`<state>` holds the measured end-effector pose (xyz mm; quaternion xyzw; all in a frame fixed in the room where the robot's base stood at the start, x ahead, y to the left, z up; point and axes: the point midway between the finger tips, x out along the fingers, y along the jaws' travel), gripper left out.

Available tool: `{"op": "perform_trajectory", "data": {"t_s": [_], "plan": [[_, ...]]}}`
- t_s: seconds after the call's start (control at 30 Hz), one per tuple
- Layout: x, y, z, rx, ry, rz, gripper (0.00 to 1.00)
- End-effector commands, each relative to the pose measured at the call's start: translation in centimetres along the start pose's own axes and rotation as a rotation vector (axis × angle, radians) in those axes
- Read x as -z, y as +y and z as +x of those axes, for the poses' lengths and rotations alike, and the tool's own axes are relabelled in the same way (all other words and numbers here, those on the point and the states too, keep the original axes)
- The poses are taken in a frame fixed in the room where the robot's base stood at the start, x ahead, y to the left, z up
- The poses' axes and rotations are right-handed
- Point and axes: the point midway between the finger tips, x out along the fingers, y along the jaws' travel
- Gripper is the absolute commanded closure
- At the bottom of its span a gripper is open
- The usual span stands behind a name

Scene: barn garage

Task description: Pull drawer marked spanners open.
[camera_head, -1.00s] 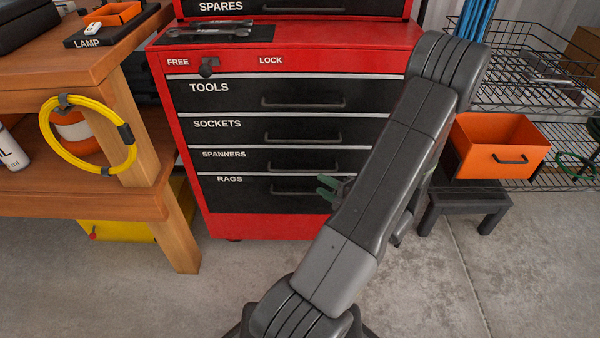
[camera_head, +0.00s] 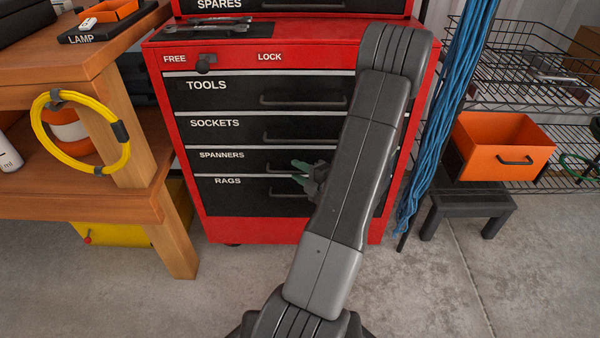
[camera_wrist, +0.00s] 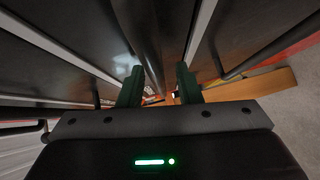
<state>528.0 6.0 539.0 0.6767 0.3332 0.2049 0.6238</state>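The drawer marked SPANNERS (camera_head: 222,156) is the third black drawer in the red cabinet and sits closed, between SOCKETS and RAGS. Its handle is partly hidden behind my gripper and arm in the head view. My gripper (camera_head: 301,173) has green fingers and is at the SPANNERS and RAGS drawer fronts. In the wrist view my gripper (camera_wrist: 159,87) has its fingers apart. A dark bar (camera_wrist: 140,35), seemingly a drawer handle, runs towards the gap between them. I cannot tell whether the fingers touch it.
A lock knob (camera_head: 206,63) sits by the word FREE. A wooden bench (camera_head: 165,215) stands close on the left. Blue strands (camera_head: 455,95) hang right of the cabinet, near an orange bin (camera_head: 500,150) and a black stool (camera_head: 468,203). Floor in front is clear.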

Motion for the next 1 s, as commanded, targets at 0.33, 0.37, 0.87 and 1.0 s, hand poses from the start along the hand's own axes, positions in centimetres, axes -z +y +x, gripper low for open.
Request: {"op": "perform_trajectory", "data": {"t_s": [0.33,0.37,0.87,1.0], "plan": [[0.0,0.0,0.0,0.0,0.0,0.0,1.0],[0.0,0.0,0.0,0.0,0.0,0.0,1.0],[4.6,-1.2,-4.6,0.001,-0.002,0.009,1.0],[7.2,-2.0,-7.3,0.0,-0.003,0.01,1.0]]}}
